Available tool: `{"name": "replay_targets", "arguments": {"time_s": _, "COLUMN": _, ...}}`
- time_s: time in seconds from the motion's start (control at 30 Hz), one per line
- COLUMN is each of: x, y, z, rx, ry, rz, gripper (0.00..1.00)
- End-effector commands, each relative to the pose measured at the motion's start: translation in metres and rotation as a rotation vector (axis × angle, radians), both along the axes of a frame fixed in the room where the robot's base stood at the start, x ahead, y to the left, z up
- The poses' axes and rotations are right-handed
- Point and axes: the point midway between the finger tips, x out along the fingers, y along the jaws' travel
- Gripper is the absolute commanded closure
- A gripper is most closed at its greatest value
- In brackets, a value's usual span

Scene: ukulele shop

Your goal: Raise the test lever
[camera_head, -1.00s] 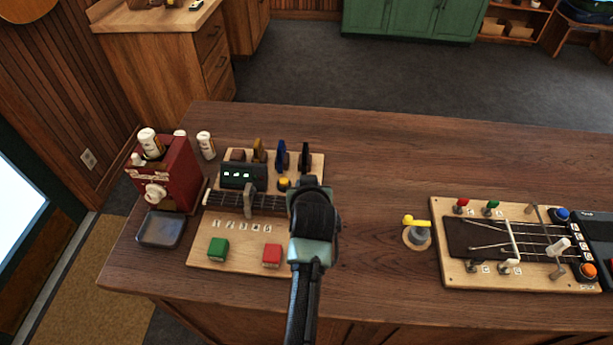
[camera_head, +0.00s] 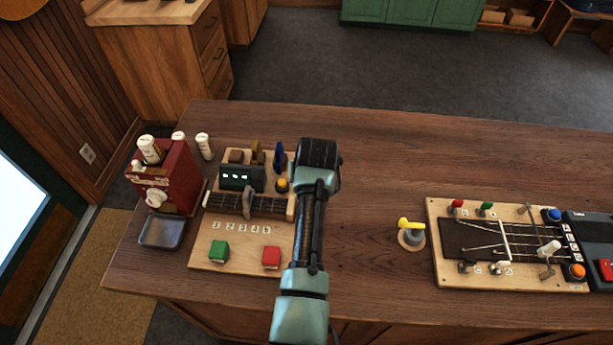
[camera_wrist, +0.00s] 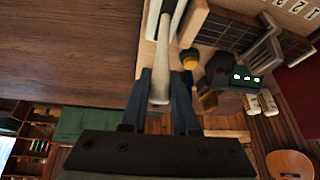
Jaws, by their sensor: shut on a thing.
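My gripper (camera_head: 318,160) is over the back right of the wooden test board (camera_head: 235,252), its fingertips hidden behind my wrist in the head view. In the wrist view its two dark fingers (camera_wrist: 165,98) are shut on a pale rod-like handle (camera_wrist: 162,70). The handle is long and tapered and reaches back toward the palm. It looks like the test lever, but no label on it is readable. Its base is not clearly visible, and the handle is hidden in the head view.
The board carries a display (camera_head: 238,178), a yellow button (camera_head: 282,185), a green block (camera_head: 219,250) and a red block (camera_head: 271,257). A red dispenser box (camera_head: 170,175) stands left. A yellow-topped knob (camera_head: 411,225) and a second, stringed board (camera_head: 440,278) stand right. Bare tabletop lies between the boards.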

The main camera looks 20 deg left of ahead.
Motion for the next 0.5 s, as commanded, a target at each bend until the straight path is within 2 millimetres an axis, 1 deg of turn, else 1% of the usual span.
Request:
{"name": "replay_targets", "arguments": {"time_s": 0.2, "x": -0.0002, "y": -0.0002, "z": -0.0005, "rx": -0.002, "ry": 0.001, "rz": 0.001, "gripper": 1.0}}
{"name": "replay_targets", "arguments": {"time_s": 0.23, "x": -0.0003, "y": -0.0001, "z": -0.0005, "rx": -0.002, "ry": 0.001, "rz": 0.001, "gripper": 0.7}}
{"name": "replay_targets", "arguments": {"time_s": 0.3, "x": -0.0003, "y": -0.0001, "z": -0.0005, "rx": -0.002, "ry": 0.0, "rz": 0.0, "gripper": 0.58}}
{"name": "replay_targets", "arguments": {"time_s": 0.4, "x": -0.0002, "y": -0.0001, "z": -0.0004, "rx": -0.001, "ry": 0.001, "rz": 0.001, "gripper": 0.42}}
{"name": "replay_targets", "arguments": {"time_s": 0.5, "x": -0.0002, "y": 0.0, "z": -0.0003, "rx": 0.0, "ry": 0.0, "rz": 0.001, "gripper": 0.42}}
